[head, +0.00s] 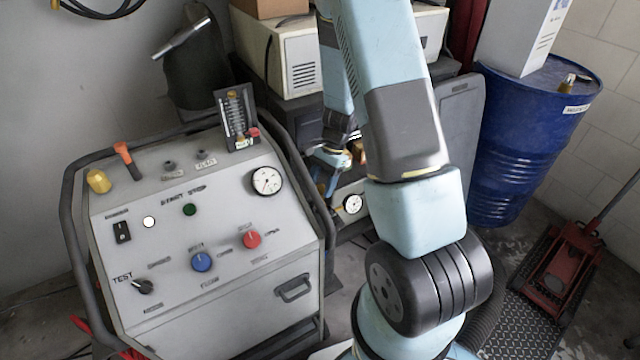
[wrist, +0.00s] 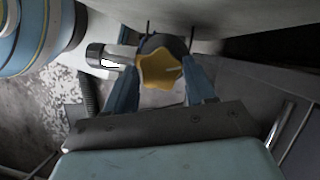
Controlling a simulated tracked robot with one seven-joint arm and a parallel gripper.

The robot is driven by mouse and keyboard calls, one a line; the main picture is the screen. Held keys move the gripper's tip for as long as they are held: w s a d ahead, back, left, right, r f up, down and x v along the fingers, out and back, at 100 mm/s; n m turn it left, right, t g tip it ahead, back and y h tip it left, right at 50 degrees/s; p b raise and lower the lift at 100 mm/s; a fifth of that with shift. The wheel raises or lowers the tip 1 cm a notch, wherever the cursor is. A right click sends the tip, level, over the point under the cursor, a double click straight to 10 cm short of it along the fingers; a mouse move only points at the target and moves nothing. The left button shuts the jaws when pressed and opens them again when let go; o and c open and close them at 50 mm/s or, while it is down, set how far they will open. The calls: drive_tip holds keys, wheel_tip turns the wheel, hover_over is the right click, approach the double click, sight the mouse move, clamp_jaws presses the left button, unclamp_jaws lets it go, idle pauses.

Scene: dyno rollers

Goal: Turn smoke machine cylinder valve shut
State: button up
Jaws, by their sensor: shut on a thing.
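The valve knob (wrist: 158,70) is yellow and star-shaped, in the middle of the wrist view. Behind it is a dark valve body, with a silver fitting (wrist: 121,56) going out to the left. My gripper (wrist: 163,66) has one blue finger on each side of the knob and is shut on it. In the head view my gripper (head: 328,172) is small, low beside the smoke machine (head: 215,225) and partly hidden by my own arm. The knob cannot be made out clearly there. Most of the cylinder is hidden, and the knob's turn angle cannot be told.
The smoke machine's black tube frame (head: 318,215) stands close to my gripper. A gauge (head: 352,203) sits just below it. A white boxy device (head: 298,62) stands behind. A blue drum (head: 520,140) and a red floor jack (head: 555,268) are at the right.

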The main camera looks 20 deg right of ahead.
drive_tip(key=m+t, duration=0.1)
drive_tip(key=m, duration=0.2)
drive_tip(key=shift+s+m+y, duration=0.15)
drive_tip(key=shift+m+y, duration=0.15)
drive_tip(key=shift+m, duration=0.1)
drive_tip(key=o, duration=1)
drive_tip(key=shift+o, duration=0.2)
drive_tip(key=shift+d, duration=0.1)
drive_tip(key=v, duration=1.3)
drive_tip(key=shift+s+r, duration=0.15)
drive_tip(key=shift+r, duration=0.2)
drive_tip(key=shift+r, duration=0.1)
